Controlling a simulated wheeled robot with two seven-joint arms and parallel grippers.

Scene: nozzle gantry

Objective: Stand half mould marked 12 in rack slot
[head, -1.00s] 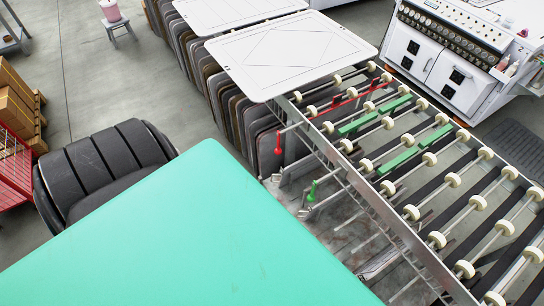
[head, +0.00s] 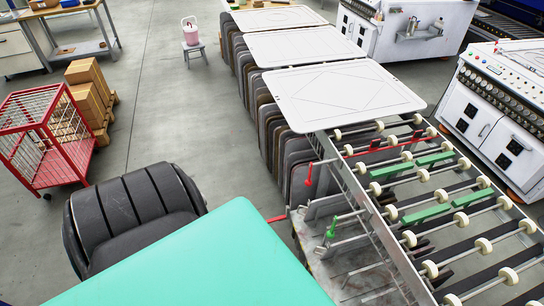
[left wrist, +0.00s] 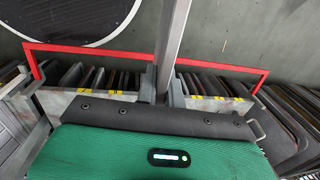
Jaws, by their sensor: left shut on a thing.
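In the left wrist view, a ribbed green body (left wrist: 100,155) with a small lit panel fills the lower middle. A dark bar with bolts (left wrist: 160,118) runs along its far edge. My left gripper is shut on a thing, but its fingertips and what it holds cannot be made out. No number 12 is legible. Beyond the bar, grey rack boxes (left wrist: 205,102) hold several dark upright plates beside yellow marks. A red rail (left wrist: 100,50) runs behind them. The head view shows neither gripper; a flat teal surface covers its lower left.
A roller conveyor (head: 358,195) with green bars runs along the right. White panels (head: 345,92) lie beyond it, above a row of dark upright plates (head: 270,120). A black padded form (head: 130,215) and red cage cart (head: 50,140) stand left. Grey floor between is clear.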

